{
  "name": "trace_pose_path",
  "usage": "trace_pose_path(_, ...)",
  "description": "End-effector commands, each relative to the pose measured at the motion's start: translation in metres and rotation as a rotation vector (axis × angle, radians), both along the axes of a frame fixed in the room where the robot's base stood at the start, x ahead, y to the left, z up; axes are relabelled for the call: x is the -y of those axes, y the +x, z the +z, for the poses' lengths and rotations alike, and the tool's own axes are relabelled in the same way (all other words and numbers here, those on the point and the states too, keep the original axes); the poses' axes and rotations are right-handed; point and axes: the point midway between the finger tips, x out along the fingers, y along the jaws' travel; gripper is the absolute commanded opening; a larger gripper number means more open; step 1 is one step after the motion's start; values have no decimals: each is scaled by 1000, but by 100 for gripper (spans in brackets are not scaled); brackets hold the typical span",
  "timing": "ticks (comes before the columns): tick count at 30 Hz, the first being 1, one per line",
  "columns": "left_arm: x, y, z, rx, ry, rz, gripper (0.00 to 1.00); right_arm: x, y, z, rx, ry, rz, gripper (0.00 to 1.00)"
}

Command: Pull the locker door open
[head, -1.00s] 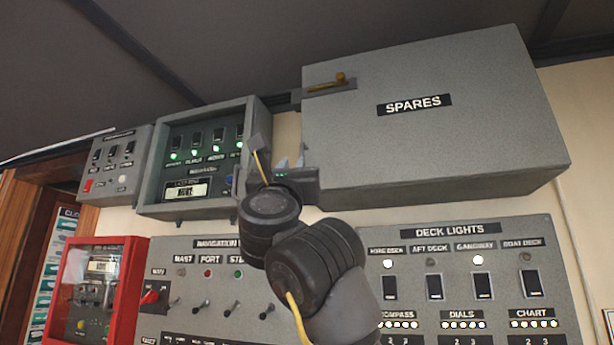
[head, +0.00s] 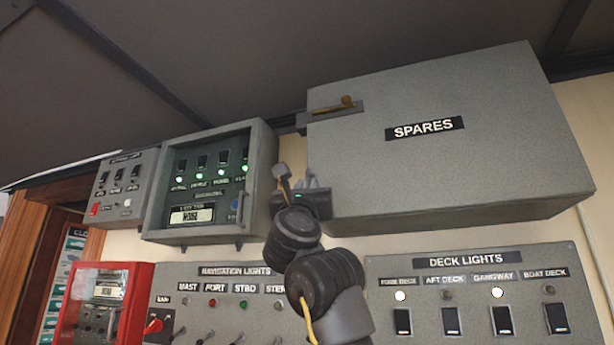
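The locker is a grey wall box labelled SPARES (head: 545,130), at the upper right of the head view. Its front door (head: 420,165) looks shut. A brass handle (head: 347,101) on a dark latch plate sits at the door's upper left corner.
A grey breaker box (head: 258,150) with green lamps hangs close left of my gripper. A smaller switch box (head: 125,185) and a red box (head: 132,290) are further left. Switch panels (head: 465,285) line the wall below. The dark ceiling (head: 250,60) is close above.

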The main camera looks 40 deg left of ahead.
Motion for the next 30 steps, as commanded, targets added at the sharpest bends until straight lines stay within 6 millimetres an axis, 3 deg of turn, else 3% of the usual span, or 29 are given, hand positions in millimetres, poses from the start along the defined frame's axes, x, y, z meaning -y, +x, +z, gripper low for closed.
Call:
trace_pose_path(12, -4, 7, 7, 0, 0, -1, 18, 1, 0, 5, -1, -1, 1, 41)
trace_pose_path(17, -4, 7, 7, 0, 0, -1, 0, 1, 0, 5, -1, -1, 1, 41)
trace_pose_path(30, -4, 3, 7, 2, -1, 17, 0, 1, 1, 5, 1, -1, 0, 41)
